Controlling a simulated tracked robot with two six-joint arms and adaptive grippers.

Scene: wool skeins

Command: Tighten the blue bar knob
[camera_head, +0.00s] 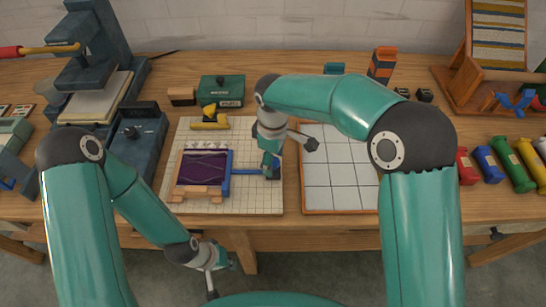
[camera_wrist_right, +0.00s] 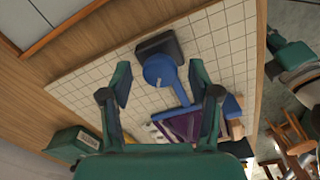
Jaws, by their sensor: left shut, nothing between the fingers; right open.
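The blue bar (camera_head: 250,172) runs right from a small wooden frame with dark purple cloth (camera_head: 203,167) on the gridded board. Its round blue knob (camera_wrist_right: 158,69) lies between the fingers of my right gripper (camera_wrist_right: 160,80) in the wrist view, beside a dark block (camera_wrist_right: 158,46). My right gripper (camera_head: 270,168) is open over the bar's right end; gaps show between each finger and the knob. In the head view the gripper and arm largely hide the knob. My left gripper (camera_head: 226,266) is shut and empty, low in front of the table edge.
The gridded board (camera_head: 250,203) bears a yellow tool (camera_head: 209,119) behind the frame. A green box (camera_head: 221,91) stands behind it. A wood-edged white tiled panel (camera_head: 340,190) lies to the right, with coloured rolls (camera_head: 510,163) further right. A dark blue press (camera_head: 95,45) stands left.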

